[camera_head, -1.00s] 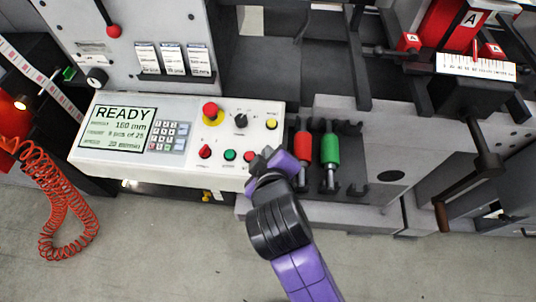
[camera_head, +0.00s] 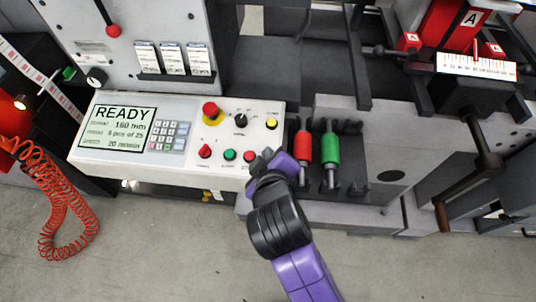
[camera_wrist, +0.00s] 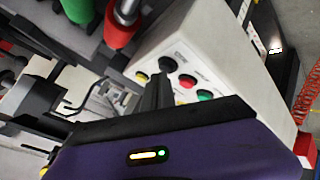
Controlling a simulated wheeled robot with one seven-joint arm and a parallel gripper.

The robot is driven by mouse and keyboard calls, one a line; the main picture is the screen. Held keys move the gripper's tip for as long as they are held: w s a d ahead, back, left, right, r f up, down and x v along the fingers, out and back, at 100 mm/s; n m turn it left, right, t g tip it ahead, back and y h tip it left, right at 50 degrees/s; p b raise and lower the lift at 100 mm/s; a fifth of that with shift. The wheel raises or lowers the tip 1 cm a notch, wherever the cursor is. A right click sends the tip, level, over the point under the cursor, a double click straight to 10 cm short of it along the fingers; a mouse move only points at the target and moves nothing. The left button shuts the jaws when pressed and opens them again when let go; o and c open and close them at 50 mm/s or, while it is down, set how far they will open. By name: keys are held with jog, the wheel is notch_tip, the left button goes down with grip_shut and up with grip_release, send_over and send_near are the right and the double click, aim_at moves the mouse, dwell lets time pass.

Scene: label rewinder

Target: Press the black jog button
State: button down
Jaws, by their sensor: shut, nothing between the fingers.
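The black jog button (camera_wrist: 168,64) is a round black cap on the pale control panel (camera_wrist: 150,50), at the end of a row with a red button (camera_wrist: 187,81) and a green button (camera_wrist: 205,95). My gripper (camera_wrist: 162,76) is shut and empty, its dark fingertips just beside the black button in the wrist view. I cannot tell whether they touch it. In the head view, my gripper (camera_head: 264,155) is over the panel's lower right corner and hides the black button.
A yellow button (camera_head: 271,123), a black selector knob (camera_head: 240,120) and a red emergency stop (camera_head: 211,111) are on the same panel. Red (camera_head: 303,148) and green (camera_head: 329,149) rollers stand close right of my gripper. A coiled red hose (camera_head: 65,225) hangs at left.

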jog(key=shift+f, duration=0.3)
dwell(0.4)
jog(key=shift+r, duration=0.15)
jog(key=shift+s+r+p, duration=0.1)
jog(key=shift+r+p, duration=0.65)
jog(key=shift+p, duration=0.2)
jog(key=shift+r, duration=0.1)
jog(key=r+p, duration=0.4)
jog(key=p, duration=0.1)
jog(key=shift+s+r, duration=0.35)
jog(key=shift+r, duration=0.05)
dwell(1.6)
